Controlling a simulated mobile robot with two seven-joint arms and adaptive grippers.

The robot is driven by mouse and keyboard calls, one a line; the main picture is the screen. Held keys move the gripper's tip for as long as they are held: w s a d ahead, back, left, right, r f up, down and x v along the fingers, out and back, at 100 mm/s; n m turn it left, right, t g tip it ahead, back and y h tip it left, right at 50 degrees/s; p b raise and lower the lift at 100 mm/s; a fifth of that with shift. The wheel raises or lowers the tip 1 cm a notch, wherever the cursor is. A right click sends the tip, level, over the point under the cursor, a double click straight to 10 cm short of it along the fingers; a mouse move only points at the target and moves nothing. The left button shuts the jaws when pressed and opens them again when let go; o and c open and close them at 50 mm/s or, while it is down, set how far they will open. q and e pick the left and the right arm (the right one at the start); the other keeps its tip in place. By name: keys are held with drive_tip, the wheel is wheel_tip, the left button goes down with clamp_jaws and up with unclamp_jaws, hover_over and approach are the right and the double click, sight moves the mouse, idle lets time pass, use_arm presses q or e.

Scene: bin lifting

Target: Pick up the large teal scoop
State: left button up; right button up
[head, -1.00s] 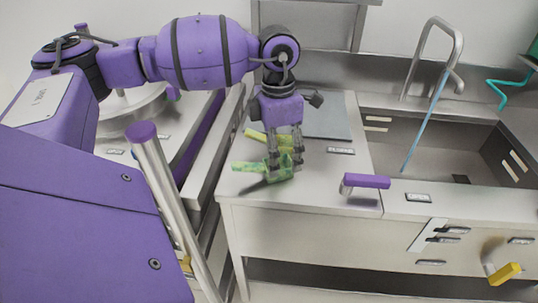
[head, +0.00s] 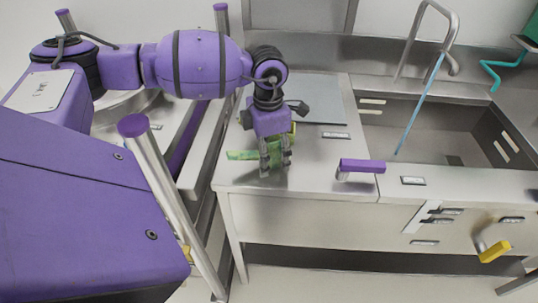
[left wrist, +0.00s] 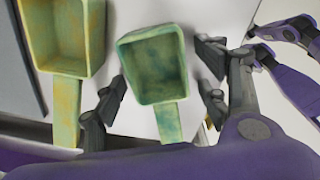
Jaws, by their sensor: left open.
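A teal-green scoop (left wrist: 152,65) lies in the middle of the left wrist view, with its handle pointing down the picture. A second scoop (left wrist: 62,35), more yellow-green, lies to its left. In the head view the green scoop's handle (head: 238,155) sticks out left of my left gripper (head: 275,168), on the steel counter. My left gripper (left wrist: 160,90) is open, with fingers on both sides of the teal-green scoop. I cannot tell whether they touch it. The fingers hide much of the scoops in the head view. My right gripper does not show clearly.
The steel counter (head: 310,180) is clear right of the gripper. A grey-blue board (head: 325,98) lies behind it. A purple handle (head: 362,166) stands at the counter's front edge. A sink (head: 425,125) with a tall tap (head: 418,30) is at the right.

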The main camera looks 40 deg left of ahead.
use_arm(q)
drive_tip(key=c, duration=1.3)
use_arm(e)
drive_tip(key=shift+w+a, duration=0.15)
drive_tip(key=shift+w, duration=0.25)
use_arm(q)
drive_tip(key=shift+o, duration=0.2)
drive_tip(key=shift+r, duration=0.1)
